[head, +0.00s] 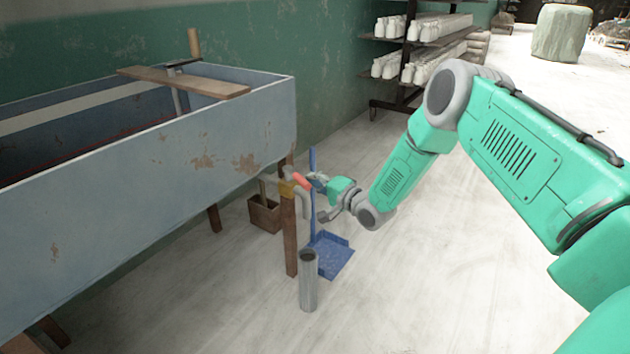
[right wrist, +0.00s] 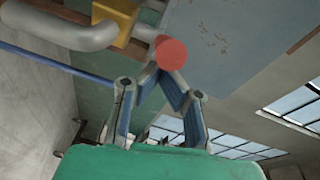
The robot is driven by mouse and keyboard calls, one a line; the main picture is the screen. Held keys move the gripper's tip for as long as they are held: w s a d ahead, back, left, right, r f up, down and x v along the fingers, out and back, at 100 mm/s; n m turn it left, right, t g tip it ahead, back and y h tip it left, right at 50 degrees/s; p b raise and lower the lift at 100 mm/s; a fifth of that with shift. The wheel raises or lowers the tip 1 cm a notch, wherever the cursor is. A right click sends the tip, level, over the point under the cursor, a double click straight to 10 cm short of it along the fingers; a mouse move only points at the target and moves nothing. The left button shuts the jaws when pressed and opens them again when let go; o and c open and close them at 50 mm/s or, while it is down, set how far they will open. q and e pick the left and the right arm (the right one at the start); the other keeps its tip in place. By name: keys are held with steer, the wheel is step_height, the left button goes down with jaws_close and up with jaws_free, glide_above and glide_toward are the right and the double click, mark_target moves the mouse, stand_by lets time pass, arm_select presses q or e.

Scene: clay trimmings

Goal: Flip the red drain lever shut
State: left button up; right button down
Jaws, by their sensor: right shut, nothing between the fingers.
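The red drain lever (head: 302,181) sits on a brass valve body (head: 287,188) at the near right corner of the trough. In the head view it points out to the right, toward my right gripper (head: 319,182). In the right wrist view the lever's round red end (right wrist: 171,54) faces the camera, with the brass valve (right wrist: 116,18) behind it to the left. My right gripper is shut and empty. Its fingertips meet just below the red end in that view; I cannot tell if they touch it. My left gripper is not in view.
The trough (head: 200,145) fills the left. A grey drain pipe (head: 306,208) bends down above a standing grey tube (head: 309,285). A blue dustpan (head: 333,262) and wooden box (head: 265,216) are close by. Shelves of bottles (head: 420,45) stand behind.

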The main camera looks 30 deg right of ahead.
steer(key=shift+a, duration=0.1)
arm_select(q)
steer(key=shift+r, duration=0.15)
arm_select(e)
steer(key=shift+s+a+m+h, duration=0.1)
steer(key=shift+a+m+h, duration=0.1)
steer(key=shift+m+h, duration=0.3)
